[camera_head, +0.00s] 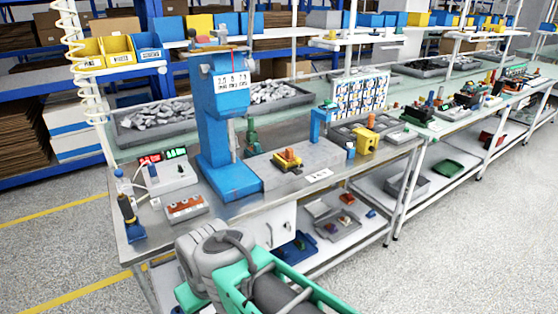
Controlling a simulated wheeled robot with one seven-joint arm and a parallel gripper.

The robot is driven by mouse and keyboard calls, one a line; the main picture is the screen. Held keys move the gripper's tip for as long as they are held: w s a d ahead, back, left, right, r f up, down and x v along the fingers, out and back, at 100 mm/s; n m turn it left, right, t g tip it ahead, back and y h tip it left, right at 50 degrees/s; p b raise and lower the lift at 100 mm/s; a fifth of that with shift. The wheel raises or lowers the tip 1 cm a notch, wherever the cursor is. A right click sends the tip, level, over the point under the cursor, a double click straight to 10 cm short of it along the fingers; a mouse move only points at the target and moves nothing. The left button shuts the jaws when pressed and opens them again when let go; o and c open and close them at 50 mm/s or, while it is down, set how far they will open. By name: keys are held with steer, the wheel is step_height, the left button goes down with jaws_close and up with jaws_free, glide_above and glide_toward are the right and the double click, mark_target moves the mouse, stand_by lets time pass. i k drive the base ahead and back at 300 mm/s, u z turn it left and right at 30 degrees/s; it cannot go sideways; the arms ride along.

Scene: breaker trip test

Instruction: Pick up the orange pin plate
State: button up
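An orange-brown plate (186,207) with several small pale spots, which looks like the orange pin plate, sits on a low grey block near the front left edge of the metal bench (215,222). It is small here, so I cannot make out its pins. My grey and teal arm parts show at the bottom centre, in front of the bench and to the right of the plate. My gripper's fingertips are not in view, and nothing of mine touches the plate.
A blue press (221,130) stands right of the plate. A box with lit displays (166,174) is behind it, and a black-handled tool in a blue stand (128,216) is left.

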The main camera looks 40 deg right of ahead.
mark_target(288, 156)
steer(key=z, duration=0.8)
steer(key=k, duration=1.05)
steer(key=z, duration=0.3)
steer(key=i, duration=0.85)
steer(key=u, duration=0.55)
steer(key=i, duration=1.1)
steer(key=u, duration=0.25)
